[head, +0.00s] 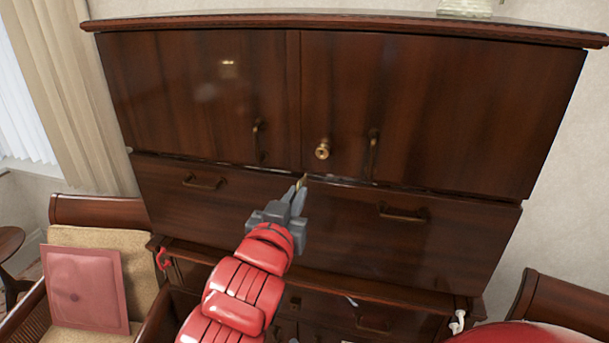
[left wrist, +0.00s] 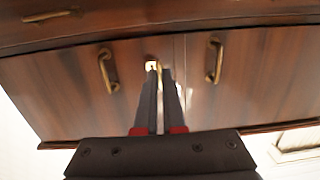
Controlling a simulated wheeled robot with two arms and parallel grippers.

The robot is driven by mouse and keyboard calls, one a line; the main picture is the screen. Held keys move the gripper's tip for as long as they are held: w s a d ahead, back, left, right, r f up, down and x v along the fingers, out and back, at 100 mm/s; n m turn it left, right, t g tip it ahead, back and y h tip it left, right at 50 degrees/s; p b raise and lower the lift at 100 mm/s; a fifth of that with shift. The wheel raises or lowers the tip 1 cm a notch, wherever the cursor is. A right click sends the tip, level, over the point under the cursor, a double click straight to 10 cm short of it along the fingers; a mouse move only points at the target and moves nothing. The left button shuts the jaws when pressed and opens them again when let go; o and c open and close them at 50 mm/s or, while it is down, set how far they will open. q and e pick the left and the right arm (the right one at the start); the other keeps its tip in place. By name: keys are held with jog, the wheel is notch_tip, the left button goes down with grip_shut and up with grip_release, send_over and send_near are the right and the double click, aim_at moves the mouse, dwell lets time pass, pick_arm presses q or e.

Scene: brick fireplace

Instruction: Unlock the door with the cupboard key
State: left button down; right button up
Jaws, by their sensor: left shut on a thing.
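The dark wooden cupboard (head: 450,100) has two upper doors, both shut. A round brass lock (head: 322,150) sits on the right door near the middle seam. My left gripper (head: 299,193) is just below and left of the lock in the head view, shut on a small brass key (head: 304,181). The key's tip points up toward the doors and appears apart from the lock. In the left wrist view, the key (left wrist: 159,74) shows between the fingers, near a bright spot by the door seam; the fingers hide most of it. My right gripper is not in view.
Brass handles (head: 258,142) flank the lock. Drawers with handles (head: 403,213) lie below the doors. A chair with a pink cushion (head: 85,288) stands at left, another chair (head: 560,300) at right. A red hook-shaped item (head: 162,258) is at the cupboard's lower left.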

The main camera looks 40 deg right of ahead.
pick_arm(q)
jog(key=shift+s+d+r, duration=0.2)
jog(key=shift+s+r, duration=0.2)
jog(key=shift+r, duration=0.15)
jog(key=shift+s+d+r, duration=0.2)
jog(key=shift+s+r, duration=0.2)
jog(key=shift+r, duration=0.15)
jog(key=shift+r+b+x, duration=0.15)
jog(key=shift+b+x, duration=0.2)
jog(key=shift+x, duration=0.8)
jog(key=shift+r+b+x, duration=0.15)
jog(key=shift+b+x, duration=0.15)
jog(key=shift+x, duration=0.85)
jog(key=shift+f, duration=0.1)
jog(key=shift+b, duration=0.3)
jog(key=shift+b, duration=0.55)
